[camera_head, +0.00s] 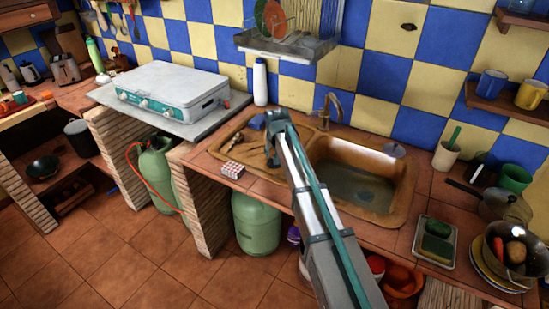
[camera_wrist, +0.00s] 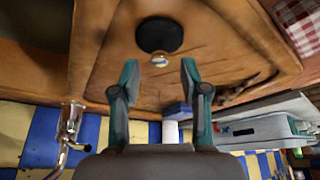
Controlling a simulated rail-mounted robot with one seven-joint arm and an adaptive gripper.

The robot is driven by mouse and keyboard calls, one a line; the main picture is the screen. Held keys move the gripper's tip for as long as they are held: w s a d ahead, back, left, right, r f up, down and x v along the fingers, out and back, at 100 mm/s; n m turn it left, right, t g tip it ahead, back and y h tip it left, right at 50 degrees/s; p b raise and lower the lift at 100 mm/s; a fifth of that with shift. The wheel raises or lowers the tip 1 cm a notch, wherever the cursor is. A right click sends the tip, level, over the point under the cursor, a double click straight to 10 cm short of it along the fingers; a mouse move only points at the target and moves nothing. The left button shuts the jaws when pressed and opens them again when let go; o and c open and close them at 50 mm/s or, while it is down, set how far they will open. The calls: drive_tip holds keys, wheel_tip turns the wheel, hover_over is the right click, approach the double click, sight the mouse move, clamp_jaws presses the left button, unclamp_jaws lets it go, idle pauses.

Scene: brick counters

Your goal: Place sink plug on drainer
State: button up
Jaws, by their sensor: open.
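The sink plug, a black disc with a small shiny metal knob (camera_wrist: 160,36), appears to rest on the brown drainer (camera_wrist: 225,45) in the wrist view. My gripper (camera_wrist: 160,75) is open, with its two teal-tipped fingers apart. The plug lies just beyond the fingertips, roughly centred between them, and no finger is seen touching it. In the head view the drainer (camera_head: 228,138) is the ribbed area left of the sink basin (camera_head: 355,182). My arm reaches over it there, and the plug is not distinguishable behind the arm.
The tap (camera_head: 328,108) rises behind the basin. A dish rack (camera_head: 288,45) hangs above.

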drive_tip(key=b+v, duration=0.1)
drive_tip(key=v, duration=0.7)
drive_tip(key=shift+r, duration=0.3)
